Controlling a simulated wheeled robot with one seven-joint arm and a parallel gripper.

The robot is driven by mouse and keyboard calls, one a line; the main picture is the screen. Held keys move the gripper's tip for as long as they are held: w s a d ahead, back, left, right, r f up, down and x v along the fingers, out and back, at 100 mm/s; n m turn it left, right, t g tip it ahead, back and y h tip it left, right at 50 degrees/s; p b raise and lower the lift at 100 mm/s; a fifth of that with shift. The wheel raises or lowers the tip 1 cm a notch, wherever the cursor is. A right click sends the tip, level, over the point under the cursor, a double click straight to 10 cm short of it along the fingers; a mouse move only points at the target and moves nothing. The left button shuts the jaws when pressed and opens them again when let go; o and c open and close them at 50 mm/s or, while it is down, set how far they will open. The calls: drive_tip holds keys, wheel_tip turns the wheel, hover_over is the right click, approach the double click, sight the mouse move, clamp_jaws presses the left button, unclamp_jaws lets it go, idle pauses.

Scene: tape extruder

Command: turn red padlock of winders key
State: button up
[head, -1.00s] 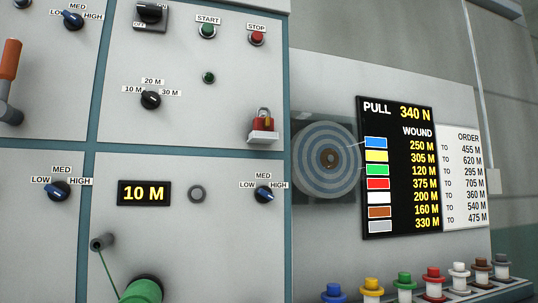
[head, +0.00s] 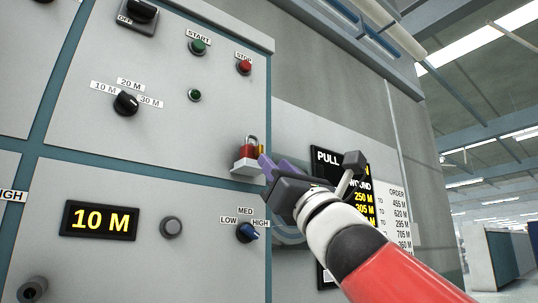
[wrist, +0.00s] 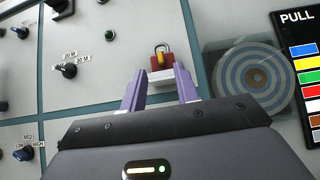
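The red padlock (head: 248,148) with its grey shackle stands upright on a small white shelf (head: 245,166) at the right edge of the control panel. In the wrist view the padlock (wrist: 162,58) shows a yellow-orange part on its front, which appears to be the key (wrist: 162,55). My gripper (head: 264,168) is just right of and in front of the padlock in the head view. In the wrist view its two purple fingers (wrist: 158,82) are spread apart, with the padlock beyond and between their tips.
A LOW-MED-HIGH knob (head: 247,232) sits below the shelf. A red stop button (head: 244,68) and a metre selector knob (head: 126,103) are above and left. The black display board (head: 327,162) is partly hidden behind my arm.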

sight(262, 150)
drive_tip(key=p+x, duration=0.3)
drive_tip(key=x, duration=0.3)
drive_tip(key=shift+c, duration=0.4)
clamp_jaws()
